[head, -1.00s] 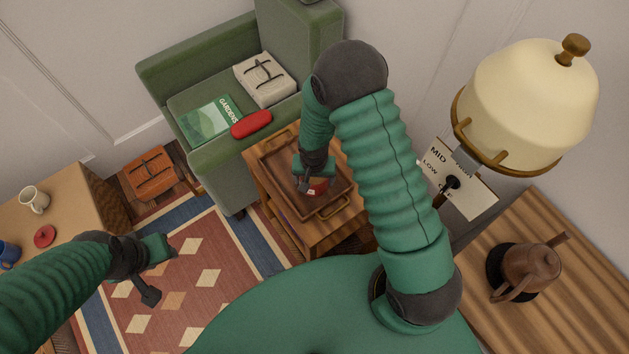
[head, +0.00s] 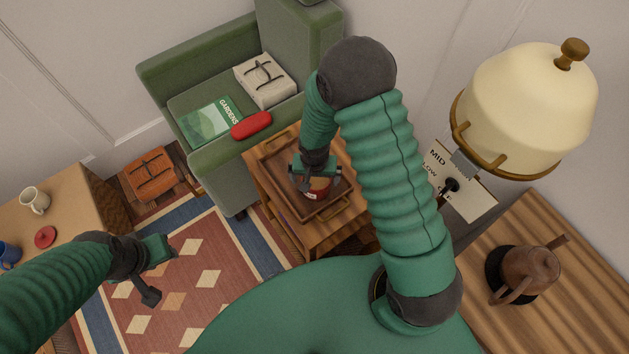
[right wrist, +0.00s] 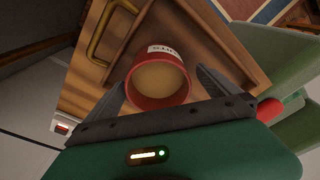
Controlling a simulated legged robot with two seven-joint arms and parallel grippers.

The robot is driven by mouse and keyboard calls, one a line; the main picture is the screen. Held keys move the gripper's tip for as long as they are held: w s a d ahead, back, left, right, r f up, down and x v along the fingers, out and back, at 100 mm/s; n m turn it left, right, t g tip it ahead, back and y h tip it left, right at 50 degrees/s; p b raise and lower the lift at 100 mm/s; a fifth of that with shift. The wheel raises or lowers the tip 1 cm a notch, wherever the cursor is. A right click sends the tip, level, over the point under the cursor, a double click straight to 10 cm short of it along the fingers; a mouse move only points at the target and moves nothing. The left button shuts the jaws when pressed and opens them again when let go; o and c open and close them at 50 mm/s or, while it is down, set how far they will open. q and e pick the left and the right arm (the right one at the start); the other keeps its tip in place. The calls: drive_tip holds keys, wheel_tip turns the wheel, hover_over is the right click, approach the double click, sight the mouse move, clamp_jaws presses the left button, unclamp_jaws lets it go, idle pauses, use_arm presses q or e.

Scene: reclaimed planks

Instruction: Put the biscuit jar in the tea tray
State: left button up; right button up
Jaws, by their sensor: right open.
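The biscuit jar (right wrist: 160,88) is red with a pale label and a tan top, seen from above in the right wrist view. It stands on the floor of the brown wooden tea tray (right wrist: 237,48). In the head view the jar (head: 319,188) shows only in part below my right gripper, inside the tray (head: 283,187). My right gripper (head: 318,183) is open, with one finger on each side of the jar; I cannot tell whether they touch it. My left gripper (head: 161,272) is open and empty above the rug, far from the tray.
The tray lies on a small wooden table beside a green armchair (head: 180,80) holding a book, a pale bundle and a red case (head: 251,124). A kettle (head: 527,270) stands on the right-hand counter. Mugs (head: 35,200) stand on the left table.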

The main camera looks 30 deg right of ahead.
drive_tip(key=s+a+r+n, duration=0.1)
drive_tip(key=s+r+n, duration=0.2)
drive_tip(key=r, duration=0.6)
drive_tip(key=s+a+r+n+t, duration=0.1)
drive_tip(key=s+r+n, duration=0.2)
drive_tip(key=s+r, duration=0.3)
wheel_tip(320, 180, up, 4)
drive_tip(key=shift+f+y+p, duration=0.25)
drive_tip(key=shift+y+p, duration=0.15)
